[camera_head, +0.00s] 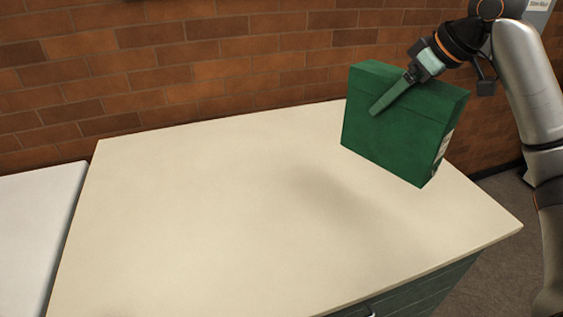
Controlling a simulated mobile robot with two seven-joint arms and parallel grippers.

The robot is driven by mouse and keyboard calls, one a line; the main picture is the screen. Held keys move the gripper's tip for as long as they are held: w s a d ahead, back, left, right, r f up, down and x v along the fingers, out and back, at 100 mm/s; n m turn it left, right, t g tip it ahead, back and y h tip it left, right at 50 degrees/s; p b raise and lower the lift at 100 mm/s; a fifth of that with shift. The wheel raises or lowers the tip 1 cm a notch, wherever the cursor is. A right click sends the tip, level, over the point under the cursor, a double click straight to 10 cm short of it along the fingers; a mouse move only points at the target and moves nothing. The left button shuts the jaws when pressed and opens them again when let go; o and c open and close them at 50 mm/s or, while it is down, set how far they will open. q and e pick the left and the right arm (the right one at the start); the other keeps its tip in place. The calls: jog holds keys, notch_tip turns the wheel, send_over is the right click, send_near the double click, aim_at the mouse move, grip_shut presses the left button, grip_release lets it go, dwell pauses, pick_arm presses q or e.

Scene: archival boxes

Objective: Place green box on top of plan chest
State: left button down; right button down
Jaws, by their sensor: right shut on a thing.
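The green box (391,136) is a dark green archival box with a pale label on its right end. It is in the right part of the head view, over the right side of the plan chest. The plan chest (200,220) has a cream top and green drawer fronts below. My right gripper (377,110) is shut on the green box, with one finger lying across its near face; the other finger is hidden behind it. The box is slightly tilted, and a soft shadow on the top to its left suggests it is held above the surface. My left gripper is out of view.
A brick wall (200,75) runs behind the chest. A white surface (35,230) stands at the left, with a narrow gap between. The chest's cream top is bare across its middle and left. Grey floor (500,265) shows at the right.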

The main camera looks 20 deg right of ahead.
jog(key=w+a+f, duration=1)
jog(key=w+f, duration=0.1)
jog(key=f, duration=0.1)
jog(key=shift+f, duration=0.35)
grip_release()
jog(key=shift+f, duration=0.15)
